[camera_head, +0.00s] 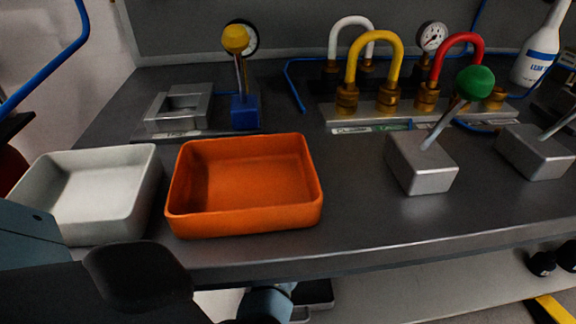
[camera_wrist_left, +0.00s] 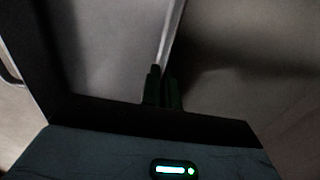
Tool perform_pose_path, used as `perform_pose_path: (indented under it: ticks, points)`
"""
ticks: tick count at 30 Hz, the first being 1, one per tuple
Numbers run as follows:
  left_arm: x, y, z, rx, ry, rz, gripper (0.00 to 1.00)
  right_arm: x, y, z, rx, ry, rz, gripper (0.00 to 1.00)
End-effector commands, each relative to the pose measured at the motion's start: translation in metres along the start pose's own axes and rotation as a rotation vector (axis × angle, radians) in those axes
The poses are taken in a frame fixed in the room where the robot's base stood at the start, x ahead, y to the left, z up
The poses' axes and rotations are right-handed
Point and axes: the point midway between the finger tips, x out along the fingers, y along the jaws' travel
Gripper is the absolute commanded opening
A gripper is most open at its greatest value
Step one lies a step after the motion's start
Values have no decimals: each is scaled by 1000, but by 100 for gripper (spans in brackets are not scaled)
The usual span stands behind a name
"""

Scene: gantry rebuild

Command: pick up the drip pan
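Two shallow open pans sit side by side at the front left of the bench: a pale grey-white one (camera_head: 148,190) and an orange one (camera_head: 245,222). Both look empty, and no marking shows which is the drip pan. My left arm comes in low at the left and covers the pale pan's near left corner; its fingers are hidden in the head view. In the left wrist view my left gripper's dark fingers (camera_wrist_left: 163,88) are close together, with a thin pale wall (camera_wrist_left: 173,40), seemingly the pale pan's rim, between them. My right gripper is not in view.
Behind the pans stand a grey square frame (camera_head: 180,107) and a blue block with a yellow-knobbed lever (camera_head: 244,110). To the right are a green-knobbed lever block (camera_head: 422,165), a hose manifold (camera_head: 375,110) and a white bottle (camera_head: 540,55). Bare bench lies right of the orange pan.

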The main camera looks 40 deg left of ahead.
Motion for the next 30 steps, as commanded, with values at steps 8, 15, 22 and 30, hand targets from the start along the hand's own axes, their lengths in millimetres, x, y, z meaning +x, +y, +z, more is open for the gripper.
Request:
perform_pose_path:
  ticks: [8,15,22,30]
  points:
    - [0,0,0,0,0,1,0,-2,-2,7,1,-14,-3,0]
    - [-7,0,0,0,1,0,0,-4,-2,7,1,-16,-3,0]
    - [-47,-1,-1,1,2,-4,0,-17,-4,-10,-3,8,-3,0]
    - [-90,-1,0,0,1,-3,0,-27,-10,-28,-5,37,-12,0]
